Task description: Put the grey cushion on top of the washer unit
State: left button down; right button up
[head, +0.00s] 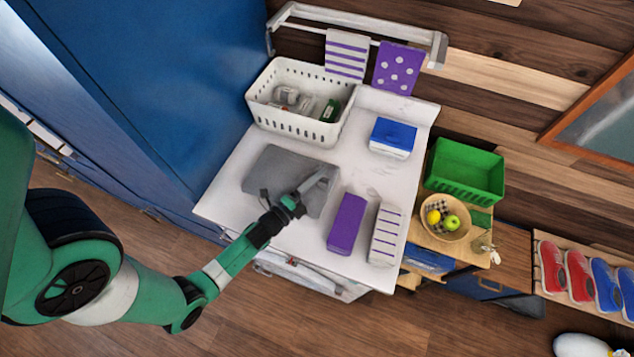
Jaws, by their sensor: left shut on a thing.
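The grey cushion (275,172) lies flat over the left middle of the white top of the washer unit (222,205). It looks level and on or very close to the top; from this angle I cannot tell if there is a gap under it. My left gripper (318,181) reaches in from the lower left and is shut on the cushion's right edge. The fingers hide part of that edge. My right gripper is out of view.
On the washer top stand a white basket (292,125) behind the cushion, a blue-and-white box (392,138), a purple folded cloth (346,224) and a striped cloth (386,235). A green crate (465,172) and fruit bowl (445,218) stand to the right.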

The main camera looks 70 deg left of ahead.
pick_arm(q)
jog(key=shift+f, duration=0.1)
jog(key=shift+c, duration=0.6)
grip_release()
jog(key=shift+s+r, duration=0.1)
jog(key=shift+r, duration=0.1)
jog(key=p+v, duration=0.1)
jog(key=v, duration=0.9)
jog(key=shift+s+d, duration=0.1)
jog(key=shift+s, duration=0.25)
jog(key=shift+s+d, duration=0.35)
jog(key=shift+s, duration=0.1)
